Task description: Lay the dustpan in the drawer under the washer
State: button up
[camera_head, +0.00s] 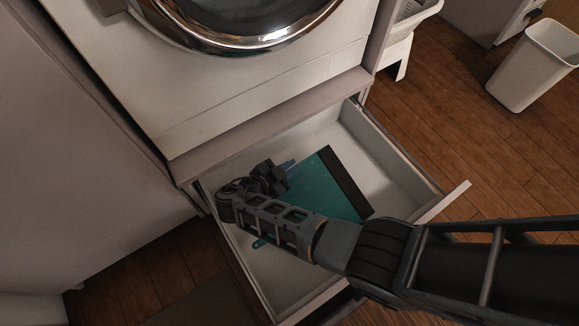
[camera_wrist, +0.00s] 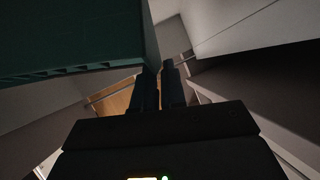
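The teal dustpan (camera_head: 325,190) with a dark front lip lies in the open drawer (camera_head: 286,292) under the washer (camera_head: 215,100). Its handle is mostly hidden by my arm; a teal end shows below the arm. In the wrist view, the dustpan (camera_wrist: 70,40) fills the upper left. My gripper (camera_head: 290,167) is inside the drawer outline, beside the pan's left edge. In the wrist view, my gripper's fingers (camera_wrist: 159,85) have a narrow gap with nothing seen between them. The dustpan is left of the fingers there; whether they touch it is unclear.
A white bin (camera_head: 535,65) stands on the wooden floor at the upper right. A white basket (camera_head: 412,15) on a stand is beside the washer. A cabinet panel (camera_head: 90,140) is at the left. The drawer's right side has bare floor room.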

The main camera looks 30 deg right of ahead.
jog(key=o, duration=0.4)
jog(key=p+v, duration=0.2)
jog(key=v, duration=1)
